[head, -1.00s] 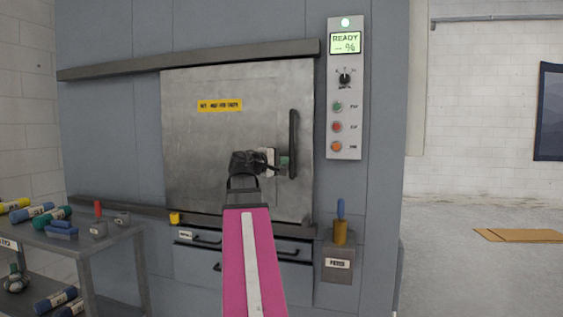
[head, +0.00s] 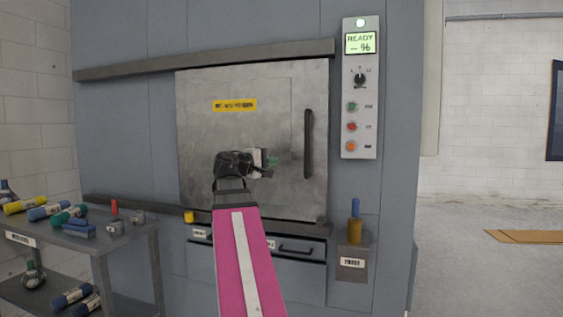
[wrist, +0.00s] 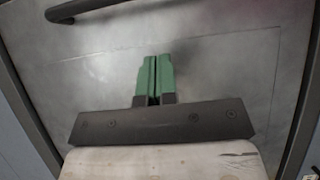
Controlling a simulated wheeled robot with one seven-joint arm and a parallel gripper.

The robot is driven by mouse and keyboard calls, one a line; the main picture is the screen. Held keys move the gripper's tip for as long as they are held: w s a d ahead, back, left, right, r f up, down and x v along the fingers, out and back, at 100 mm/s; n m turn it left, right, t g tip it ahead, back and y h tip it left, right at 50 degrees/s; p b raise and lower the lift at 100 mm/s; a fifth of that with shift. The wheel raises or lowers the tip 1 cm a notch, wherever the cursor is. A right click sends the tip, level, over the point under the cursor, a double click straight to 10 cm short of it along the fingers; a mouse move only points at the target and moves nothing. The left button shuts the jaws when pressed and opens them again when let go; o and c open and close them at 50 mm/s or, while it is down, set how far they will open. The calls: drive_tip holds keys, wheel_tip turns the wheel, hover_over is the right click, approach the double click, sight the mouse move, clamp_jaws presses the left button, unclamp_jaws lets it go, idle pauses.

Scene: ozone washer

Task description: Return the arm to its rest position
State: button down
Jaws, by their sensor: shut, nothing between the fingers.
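My gripper (head: 272,161) is in front of the closed grey metal door (head: 225,135) of the washer, left of the door's dark vertical handle (head: 308,143). In the wrist view the green fingers of my gripper (wrist: 154,75) are together with nothing between them. The door surface (wrist: 215,65) fills the background there, and the handle (wrist: 95,8) shows at the top left, apart from the fingers. My pink arm reaches up from the bottom of the head view and hides part of the door's lower edge.
A control panel (head: 360,95) right of the door reads READY with a green lamp lit. A small box (head: 353,262) with a blue-handled tool stands out below it. A metal cart (head: 75,240) with bottles and tools is at the left. Floor at the right is open, with cardboard (head: 525,236) lying there.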

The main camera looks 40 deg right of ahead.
drive_tip(key=shift+s+a, duration=0.1)
drive_tip(key=shift+a, duration=1.5)
drive_tip(key=shift+f, duration=0.1)
drive_tip(key=w+a+f+n+t+y, duration=0.1)
drive_tip(key=w+a+f+y, duration=0.25)
drive_tip(key=f, duration=0.75)
drive_tip(key=w+a+f+t+y, duration=0.1)
drive_tip(key=w+a+f+y, duration=0.2)
drive_tip(key=f, duration=0.7)
drive_tip(key=w+a+f+n+t+y, duration=0.1)
drive_tip(key=w+a+f+y, duration=0.3)
drive_tip(key=f, duration=0.7)
drive_tip(key=s+a+f+m+g+y, duration=0.1)
drive_tip(key=s+a+f+g+y, duration=0.1)
drive_tip(key=a+f, duration=0.9)
drive_tip(key=s+a+f+m+g+y, duration=0.1)
drive_tip(key=s+a+f+y, duration=0.4)
drive_tip(key=a+f, duration=0.6)
wheel_tip(320, 180, down, 8)
drive_tip(key=shift+s+a+f+m+g, duration=0.1)
drive_tip(key=shift+s+a+m+g, duration=0.3)
drive_tip(key=shift+s, duration=0.8)
drive_tip(key=shift+d+y, duration=0.2)
drive_tip(key=shift+y, duration=0.05)
